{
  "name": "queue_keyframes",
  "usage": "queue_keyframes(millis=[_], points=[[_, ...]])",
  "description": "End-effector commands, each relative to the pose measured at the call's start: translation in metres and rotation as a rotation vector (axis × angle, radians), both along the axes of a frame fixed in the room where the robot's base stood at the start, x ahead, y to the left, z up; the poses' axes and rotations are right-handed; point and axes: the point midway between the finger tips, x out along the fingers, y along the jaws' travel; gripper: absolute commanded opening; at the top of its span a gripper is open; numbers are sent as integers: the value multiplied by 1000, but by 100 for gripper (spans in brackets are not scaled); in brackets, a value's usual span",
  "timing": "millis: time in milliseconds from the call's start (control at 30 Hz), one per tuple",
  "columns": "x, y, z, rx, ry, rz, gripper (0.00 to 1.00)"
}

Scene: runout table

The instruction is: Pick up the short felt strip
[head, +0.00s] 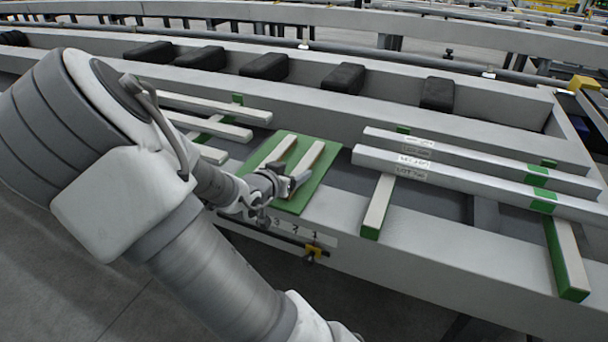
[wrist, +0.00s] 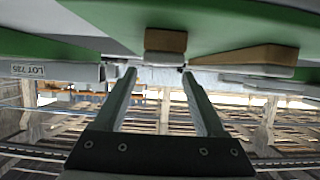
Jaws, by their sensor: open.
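Two pale felt strips lie side by side on a green mat (head: 318,178), a left one (head: 279,149) and a right one (head: 308,157). I cannot tell for sure which is shorter in the head view. My gripper (head: 296,182) is at the near end of the right strip. In the wrist view my gripper (wrist: 158,71) is open with nothing held between its fingers. A short brown-looking block end (wrist: 165,40) shows just beyond the fingertips, lined up with the gap. A longer strip (wrist: 245,58) lies to its right. Contact cannot be told.
Long grey bars (head: 470,175) with green bands and lot labels lie to the right of the mat. More pale bars (head: 215,127) lie to the left. Several dark blocks (head: 264,67) sit in the trough behind.

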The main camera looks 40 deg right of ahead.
Motion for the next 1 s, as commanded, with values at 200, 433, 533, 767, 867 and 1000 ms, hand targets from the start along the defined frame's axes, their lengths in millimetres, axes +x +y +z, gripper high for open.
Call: queue_keyframes(millis=[200,433,533,767,867,1000], points=[[6,-12,-7,1,-1,-2,72],[20,-37,-18,0,-1,0,72],[25,-44,-19,1,-2,0,72],[26,-47,-18,1,0,2,72],[26,-47,-18,1,0,2,65],[26,-46,-18,1,0,2,40]])
